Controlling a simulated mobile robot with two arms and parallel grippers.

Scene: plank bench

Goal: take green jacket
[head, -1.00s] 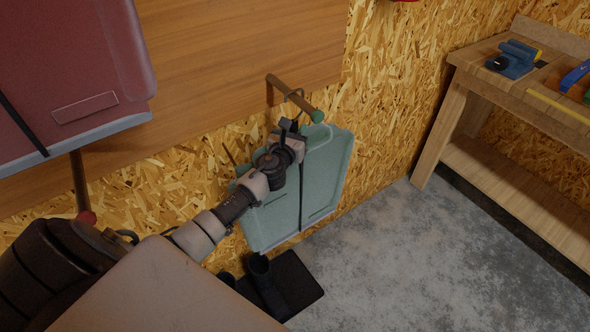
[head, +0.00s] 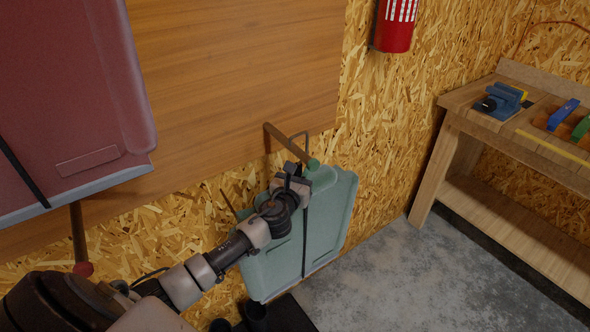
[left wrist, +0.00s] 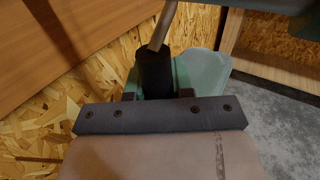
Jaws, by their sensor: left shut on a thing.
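The green jacket (head: 333,215) hangs flat near the wall, below a wooden peg (head: 285,142) with a green tip. A thin dark hook (head: 301,136) rises above the jacket by the peg; I cannot tell whether it still rests on it. My left gripper (head: 296,178) is shut at the top of the jacket, just under the peg tip, and hides part of its upper edge. In the left wrist view the jacket (left wrist: 204,72) shows behind the dark finger parts, with the peg (left wrist: 162,27) above. My right gripper is out of view.
A red jacket (head: 75,95) hangs at the upper left, above a red-tipped peg (head: 80,240). A fire extinguisher (head: 396,25) is on the wall. A wooden workbench (head: 462,115) with tools stands at right. Dark boots (head: 255,313) stand below the green jacket.

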